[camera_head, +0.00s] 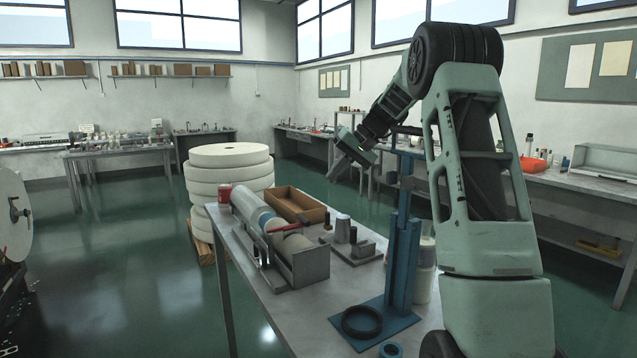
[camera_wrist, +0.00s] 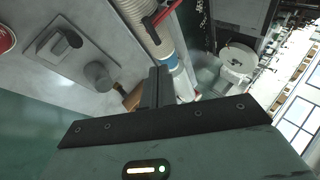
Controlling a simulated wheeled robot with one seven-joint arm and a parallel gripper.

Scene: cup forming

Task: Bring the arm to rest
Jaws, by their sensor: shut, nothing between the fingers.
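My arm rises at the right of the head view, bends at a high elbow and reaches down to the left. My gripper (camera_head: 340,166) hangs in the air above the far part of the workbench (camera_head: 330,297), apart from everything on it. In the wrist view my gripper (camera_wrist: 158,72) shows its two dark fingers together, shut with nothing between them. Below it the wrist view shows the bench top with a roller machine (camera_wrist: 150,30) and small metal fixtures.
A blue press stand (camera_head: 402,240) rises from the bench close to my arm. A wooden tray (camera_head: 293,203), a roller machine (camera_head: 300,262) and a black ring (camera_head: 361,321) are on the bench. Stacked white rolls (camera_head: 228,175) stand behind it. Green floor is free at left.

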